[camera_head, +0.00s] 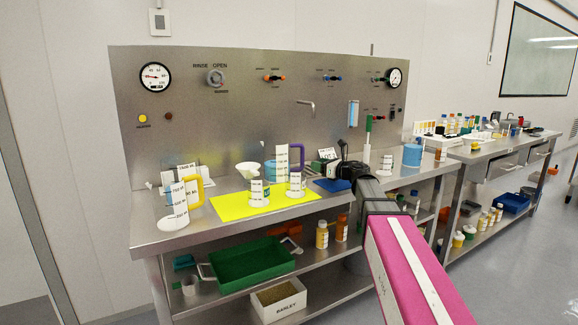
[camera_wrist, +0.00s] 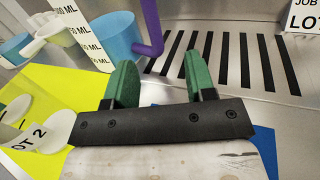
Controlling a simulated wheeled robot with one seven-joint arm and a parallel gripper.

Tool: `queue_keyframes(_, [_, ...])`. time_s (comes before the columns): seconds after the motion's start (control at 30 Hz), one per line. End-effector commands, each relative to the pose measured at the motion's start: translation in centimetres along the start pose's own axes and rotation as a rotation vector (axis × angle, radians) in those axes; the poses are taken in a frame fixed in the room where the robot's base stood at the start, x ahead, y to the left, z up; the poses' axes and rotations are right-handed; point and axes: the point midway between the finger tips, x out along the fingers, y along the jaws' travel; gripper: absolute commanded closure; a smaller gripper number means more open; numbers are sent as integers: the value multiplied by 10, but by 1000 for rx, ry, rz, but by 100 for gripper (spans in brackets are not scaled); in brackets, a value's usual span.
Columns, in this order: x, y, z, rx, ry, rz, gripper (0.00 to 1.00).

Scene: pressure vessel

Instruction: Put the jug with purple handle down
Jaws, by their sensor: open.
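The jug with the purple handle (camera_head: 298,153) stands upright on the steel bench, at the back edge of the yellow mat, in the head view. In the wrist view its blue translucent body (camera_wrist: 118,38) is at the upper left, with the purple handle (camera_wrist: 150,28) on its right side. My gripper (camera_wrist: 160,68) is open, its two green fingers apart with nothing between them. The handle's lower end lies just beyond the fingertips. In the head view my gripper (camera_head: 322,166) is right of the jug; small vessels partly hide the jug's base.
The yellow mat (camera_head: 228,208) carries white labelled beakers (camera_head: 258,194). A jug with a yellow handle (camera_head: 194,190) stands at the left. A slotted drain (camera_wrist: 225,62) lies right of the purple-handled jug, and a blue mat (camera_head: 333,184) lies under my gripper.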

Motion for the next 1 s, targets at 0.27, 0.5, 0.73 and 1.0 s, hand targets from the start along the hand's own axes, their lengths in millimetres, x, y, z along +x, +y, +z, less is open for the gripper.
queue_keyframes(0.27, [38,-2,0,0,0,2,50])
queue_keyframes(0.5, [56,0,0,0,0,0,50])
queue_keyframes(0.73, [82,5,-1,0,0,3,50])
queue_keyframes(1.0, [106,6,-2,0,0,1,50])
